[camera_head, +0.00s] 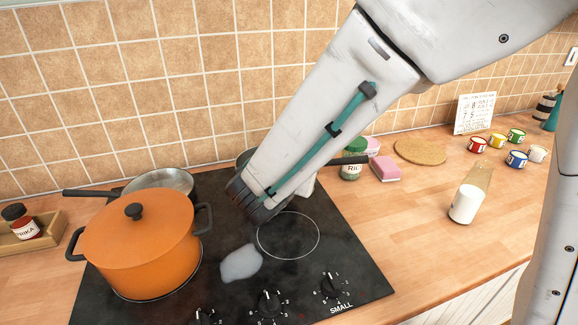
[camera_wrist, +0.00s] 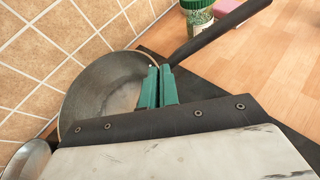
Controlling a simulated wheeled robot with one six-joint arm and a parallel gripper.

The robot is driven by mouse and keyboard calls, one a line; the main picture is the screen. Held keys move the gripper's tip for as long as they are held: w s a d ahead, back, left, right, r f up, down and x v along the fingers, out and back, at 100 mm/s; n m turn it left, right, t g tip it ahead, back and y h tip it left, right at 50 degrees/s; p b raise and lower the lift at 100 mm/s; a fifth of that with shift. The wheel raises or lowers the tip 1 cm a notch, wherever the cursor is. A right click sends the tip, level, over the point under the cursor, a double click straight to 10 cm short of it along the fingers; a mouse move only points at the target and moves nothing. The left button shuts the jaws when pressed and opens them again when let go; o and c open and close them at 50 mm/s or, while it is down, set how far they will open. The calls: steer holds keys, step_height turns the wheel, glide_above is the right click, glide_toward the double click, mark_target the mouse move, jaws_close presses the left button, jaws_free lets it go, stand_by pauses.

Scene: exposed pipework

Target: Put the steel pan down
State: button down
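The steel pan (camera_wrist: 98,88) is a round grey pan with a long black handle (camera_wrist: 222,30) pointing to the upper right in the wrist view. My gripper (camera_wrist: 160,86) has its two green fingers close together at the pan's near right rim, and they appear shut on it. In the head view my forearm hides most of the pan; a bit of its rim (camera_head: 243,157) shows left of the arm and its handle (camera_head: 345,160) to the right. It is over the back of the black hob (camera_head: 345,262). I cannot tell whether its base touches the hob.
An orange lidded pot (camera_head: 140,245) stands on the front left of the hob. Behind it is another pan (camera_head: 165,181) with its handle to the left. A whitish patch (camera_head: 240,263) lies beside an empty ring. A green-lidded jar (camera_head: 352,160) and pink sponge (camera_head: 385,168) are right.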

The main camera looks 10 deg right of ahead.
steer(key=w, duration=0.2)
steer(key=w+a, duration=0.1)
steer(key=w, duration=0.5)
steer(key=shift+a+f, duration=0.2)
steer(key=shift+f, duration=0.15)
steer(key=shift+s+f, duration=0.15)
steer(key=shift+f, duration=1.6)
steer(key=c, duration=1.7)
jaws_free()
steer(key=shift+f, duration=0.15)
